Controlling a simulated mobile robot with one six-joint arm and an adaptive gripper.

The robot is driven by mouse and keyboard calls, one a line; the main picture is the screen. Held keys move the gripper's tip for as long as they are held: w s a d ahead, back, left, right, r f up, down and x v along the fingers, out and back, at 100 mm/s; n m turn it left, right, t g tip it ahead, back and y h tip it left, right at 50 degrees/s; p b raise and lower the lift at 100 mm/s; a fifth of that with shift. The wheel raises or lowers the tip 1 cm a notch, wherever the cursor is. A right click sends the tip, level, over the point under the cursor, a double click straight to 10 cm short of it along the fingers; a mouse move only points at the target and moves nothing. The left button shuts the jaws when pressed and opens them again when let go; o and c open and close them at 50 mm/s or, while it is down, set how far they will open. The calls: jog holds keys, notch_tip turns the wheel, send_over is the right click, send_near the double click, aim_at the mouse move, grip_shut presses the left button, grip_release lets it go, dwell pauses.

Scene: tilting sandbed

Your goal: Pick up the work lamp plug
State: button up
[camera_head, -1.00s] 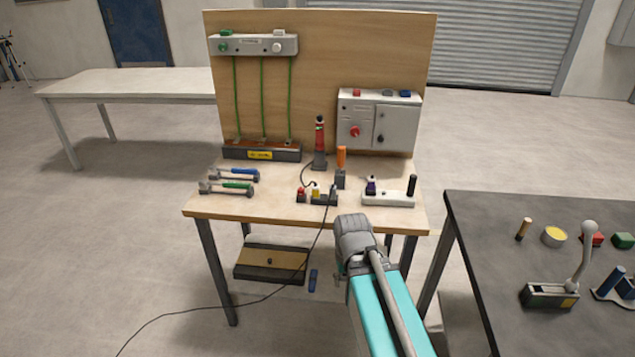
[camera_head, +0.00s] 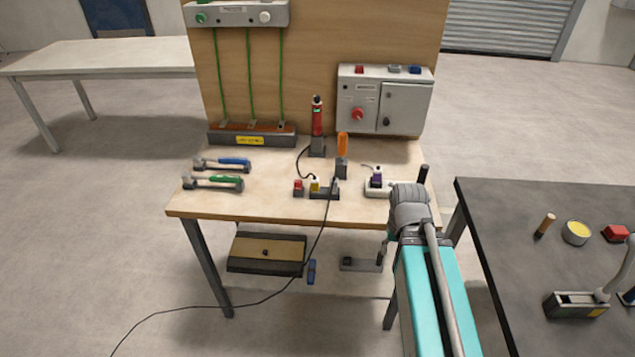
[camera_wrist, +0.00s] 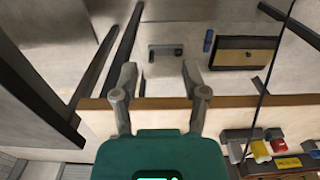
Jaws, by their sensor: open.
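A power strip (camera_head: 324,195) lies near the front middle of the wooden bench. A red plug (camera_head: 299,188), a yellow plug (camera_head: 315,185) and a dark grey plug (camera_head: 335,187) sit at it. A thin black cord curves from the red upright lamp (camera_head: 317,118) towards the yellow plug; I cannot tell for sure which plug is the work lamp's. In the wrist view the yellow plug (camera_wrist: 260,151) and red plug (camera_wrist: 277,140) show at lower right. My gripper (camera_wrist: 157,82) is open and empty by the bench's front edge, apart from the strip. Its fingertips are hidden in the head view.
A white block with a purple plug (camera_head: 377,178) lies near my arm, partly hidden. An orange-handled tool (camera_head: 342,150) stands behind the strip. Hammers (camera_head: 215,182) lie at left. A long cord (camera_head: 318,240) hangs to the floor. A dark table (camera_head: 520,250) stands at right.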

jog(key=shift+a, duration=0.1)
jog(key=o, duration=0.3)
jog(key=shift+w, duration=0.15)
notch_tip(320, 180, up, 13)
jog(key=m+p, duration=1.3)
jog(key=m, duration=0.5)
send_over(315, 185)
jog(key=w, duration=0.2)
jog(key=shift+s+f, duration=0.1)
jog(key=shift+f, duration=0.15)
notch_tip(315, 185, down, 8)
jog(key=b, duration=0.8)
jog(key=shift+f+b, duration=0.2)
jog(key=shift+b, duration=0.2)
